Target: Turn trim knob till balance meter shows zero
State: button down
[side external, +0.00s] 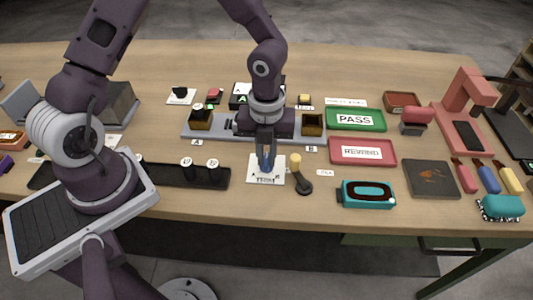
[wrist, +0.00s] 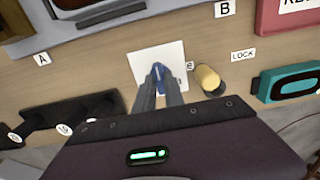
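The blue trim knob (wrist: 158,72) stands on a white card marked TRIM (side external: 258,178), which also shows in the wrist view (wrist: 176,54). My gripper (side external: 266,168) points down over the card. In the wrist view its two fingers (wrist: 158,80) lie along both sides of the knob, with little or no gap visible. The fingers hide part of the knob and of the card's scale. I cannot identify the balance meter with certainty; a small white-and-black unit with a green A (side external: 240,97) stands behind my wrist, partly hidden, and its reading is too small to tell.
A dark lever with a tan knob (side external: 296,163) stands close to the card's right, by the LOCK label (wrist: 243,55). The grey conveyor (side external: 210,131) lies behind, a black rack (side external: 212,178) left, a teal device (side external: 367,194) right.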

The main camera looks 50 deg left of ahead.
jog(key=shift+n, duration=0.3)
jog(key=n, duration=0.5)
jog(key=shift+n, duration=0.3)
jog(key=n, duration=0.9)
jog(key=shift+n, duration=0.4)
jog(key=shift+w+n, duration=0.1)
jog(key=shift+n, duration=1.7)
jog(key=c, duration=1.4)
grip_release()
jog(key=shift+c, duration=0.2)
